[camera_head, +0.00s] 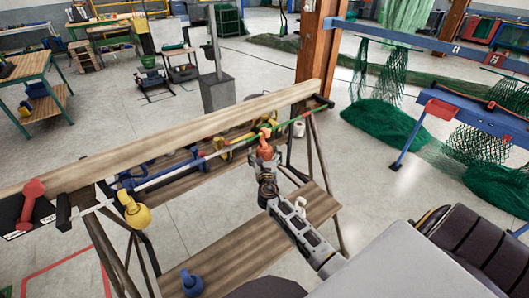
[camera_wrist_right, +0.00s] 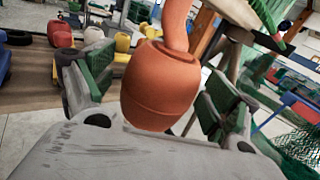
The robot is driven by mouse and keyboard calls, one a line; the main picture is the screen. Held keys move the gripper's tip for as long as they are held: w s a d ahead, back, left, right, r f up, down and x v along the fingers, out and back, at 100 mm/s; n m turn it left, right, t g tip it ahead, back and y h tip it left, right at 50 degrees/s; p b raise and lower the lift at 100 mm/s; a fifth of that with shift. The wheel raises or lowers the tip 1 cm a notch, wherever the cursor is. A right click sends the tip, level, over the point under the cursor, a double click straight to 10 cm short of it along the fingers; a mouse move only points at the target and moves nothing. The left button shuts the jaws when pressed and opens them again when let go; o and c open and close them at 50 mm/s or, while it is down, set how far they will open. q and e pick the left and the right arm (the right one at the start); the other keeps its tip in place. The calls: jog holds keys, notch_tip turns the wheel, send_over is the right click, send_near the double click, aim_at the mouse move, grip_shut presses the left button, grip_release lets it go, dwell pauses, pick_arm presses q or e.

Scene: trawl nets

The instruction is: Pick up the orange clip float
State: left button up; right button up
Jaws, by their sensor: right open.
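The orange clip float (camera_head: 265,151) hangs by its curved neck at the striped rail of the wooden stand in the head view. In the right wrist view the float (camera_wrist_right: 160,85) is large, with a rounded body and its neck rising out of the top of the picture. My right gripper (camera_head: 266,163) is right at the float. In the wrist view its green-padded fingers (camera_wrist_right: 160,88) stand apart on either side of the float's body, with a visible gap on the right side. Contact on the left side is hard to tell. My left gripper is not in view.
The stand's wooden beam (camera_head: 170,136) runs along behind the float. A blue float (camera_head: 192,282) sits on the lower shelf (camera_head: 240,250). Green nets (camera_head: 385,125) hang at the right.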

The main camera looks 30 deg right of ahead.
jog(key=shift+w+d, duration=0.15)
jog(key=shift+w, duration=0.1)
dwell(0.3)
jog(key=c, duration=1.2)
